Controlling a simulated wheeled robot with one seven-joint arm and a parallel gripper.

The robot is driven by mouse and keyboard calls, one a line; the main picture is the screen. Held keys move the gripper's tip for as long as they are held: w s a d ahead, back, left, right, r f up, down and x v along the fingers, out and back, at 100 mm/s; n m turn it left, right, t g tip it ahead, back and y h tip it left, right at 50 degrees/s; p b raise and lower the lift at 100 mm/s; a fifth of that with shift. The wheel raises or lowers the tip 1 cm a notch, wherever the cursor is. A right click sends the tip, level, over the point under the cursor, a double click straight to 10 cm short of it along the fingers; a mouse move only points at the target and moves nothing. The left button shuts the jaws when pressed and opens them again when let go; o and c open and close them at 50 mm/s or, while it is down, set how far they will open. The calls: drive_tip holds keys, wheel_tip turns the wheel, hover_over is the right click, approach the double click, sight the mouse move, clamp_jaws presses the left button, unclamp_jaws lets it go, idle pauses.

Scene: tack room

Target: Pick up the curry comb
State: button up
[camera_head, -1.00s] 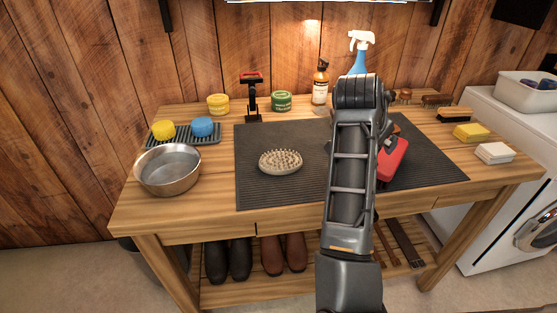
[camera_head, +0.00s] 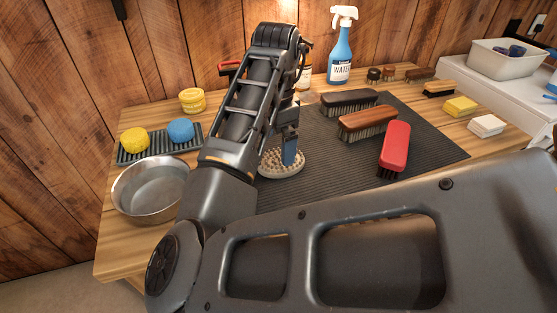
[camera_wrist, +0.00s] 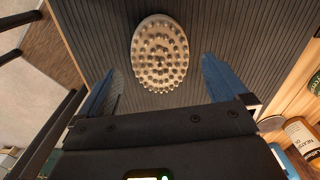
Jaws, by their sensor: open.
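The curry comb (camera_head: 281,166) is an oval, cream-coloured pad with many rounded nubs facing up. It lies on the dark ribbed mat (camera_head: 330,180) and is partly hidden by my arm in the head view. In the wrist view the curry comb (camera_wrist: 160,54) shows whole, ahead of and between the two blue fingers. My gripper (camera_wrist: 158,80) is open and empty. In the head view my gripper (camera_head: 290,150) points down over the comb. I cannot tell the exact height gap.
A black brush (camera_head: 348,101), a brown brush (camera_head: 367,123) and a red brush (camera_head: 395,146) lie right of the comb. A metal bowl (camera_head: 150,190) stands left. A blue spray bottle (camera_head: 341,50) stands behind. The mat's middle is bare.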

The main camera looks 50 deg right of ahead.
sight(280, 158)
drive_tip(key=shift+s+d+f, duration=0.1)
drive_tip(key=shift+d+f, duration=0.05)
drive_tip(key=shift+f, duration=1)
drive_tip(key=shift+s+d+f, duration=0.1)
drive_tip(key=shift+f, duration=1)
drive_tip(key=c, duration=0.8)
drive_tip(key=shift+c, duration=0.2)
